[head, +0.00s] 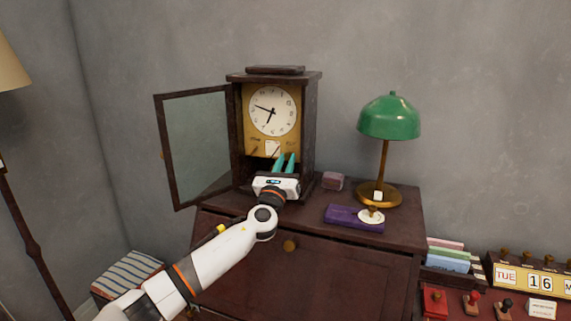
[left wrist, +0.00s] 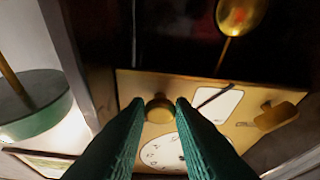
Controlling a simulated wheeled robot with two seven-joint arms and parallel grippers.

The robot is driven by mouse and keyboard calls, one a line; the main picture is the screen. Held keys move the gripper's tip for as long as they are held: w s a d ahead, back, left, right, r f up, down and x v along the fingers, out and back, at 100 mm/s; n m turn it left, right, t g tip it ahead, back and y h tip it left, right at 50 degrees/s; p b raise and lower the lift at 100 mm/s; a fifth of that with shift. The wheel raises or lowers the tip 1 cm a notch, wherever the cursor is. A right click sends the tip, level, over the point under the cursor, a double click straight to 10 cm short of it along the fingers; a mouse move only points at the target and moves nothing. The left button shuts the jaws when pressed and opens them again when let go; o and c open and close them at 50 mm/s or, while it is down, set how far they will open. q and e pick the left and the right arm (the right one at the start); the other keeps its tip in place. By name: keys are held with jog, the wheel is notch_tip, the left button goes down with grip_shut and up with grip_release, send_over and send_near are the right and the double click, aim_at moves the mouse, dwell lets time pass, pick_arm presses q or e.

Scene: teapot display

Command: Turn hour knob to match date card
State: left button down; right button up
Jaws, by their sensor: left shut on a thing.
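The dark wooden clock (head: 313,125) stands on a cabinet, its white dial (head: 272,111) showing. My left gripper (head: 286,162) is at the brass panel below the dial. In the left wrist view, where the clock appears upside down, its green fingers (left wrist: 160,108) are shut on a round brass knob (left wrist: 159,113), on the dial's right side as the head view sees it. A second brass knob (left wrist: 276,117) is free, beyond a small white card (left wrist: 217,104). The knob labels are too small to read. My right gripper is out of view.
The clock's glass door (head: 196,143) stands open to the left. A green lamp (head: 389,118), a purple box (head: 350,218) and a pink block (head: 332,181) are on the cabinet at right. A calendar stand (head: 528,281) reads TUE 16. A pendulum (left wrist: 240,15) hangs inside the clock.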

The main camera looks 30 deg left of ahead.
pick_arm(q)
jog(key=n+y, duration=0.1)
jog(key=n, duration=0.2)
jog(key=n+g+y, duration=0.1)
jog(key=n, duration=0.2)
jog(key=shift+d+g+y, duration=0.2)
jog(key=shift+g+y, duration=0.1)
jog(key=shift+y, duration=0.1)
jog(key=n, duration=0.2)
jog(key=n+g+y+p, duration=0.1)
jog(key=n, duration=0.1)
jog(key=n+g, duration=0.1)
jog(key=n, duration=0.1)
jog(key=shift+w+d+r+y, duration=0.1)
jog(key=shift+d+r+y, duration=0.1)
jog(key=shift+r+y, duration=0.15)
jog(key=n+g+p, duration=0.1)
jog(key=n, duration=0.1)
jog(key=n+g+p, duration=0.1)
jog(key=n, duration=0.1)
jog(key=shift+r+y, duration=0.1)
jog(key=shift+y, duration=0.15)
jog(key=shift+r+n+g+p, duration=0.1)
jog(key=shift+n+g+p, duration=0.5)
jog(key=shift+n+p, duration=1.1)
jog(key=shift+n+b, duration=0.4)
jog(key=shift+n, duration=0.2)
jog(key=c, duration=1.5)
grip_release()
jog(key=shift+c, duration=0.2)
